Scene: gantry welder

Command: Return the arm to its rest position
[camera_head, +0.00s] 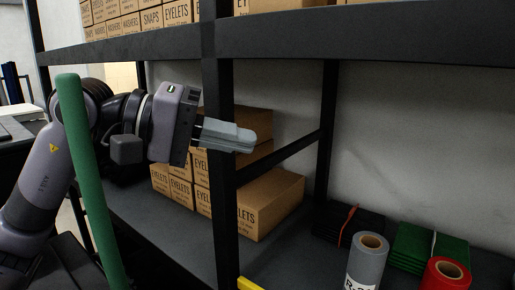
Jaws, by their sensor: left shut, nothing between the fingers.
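My left gripper (228,135) is shut and empty. Its arm comes in from the left, and the fingers point right, level with the gap between the shelves. The fingers show in front of the black upright of the shelving rack (219,190) and of cardboard boxes behind it; I cannot tell whether they touch the post. My right gripper is not in view.
Labelled boxes (262,206) stand on the lower shelf, more on the upper shelf (380,38). Grey (367,265) and red (445,275) rolls and dark and green folded packs (425,245) lie at right. A green pole (86,180) crosses before my left arm.

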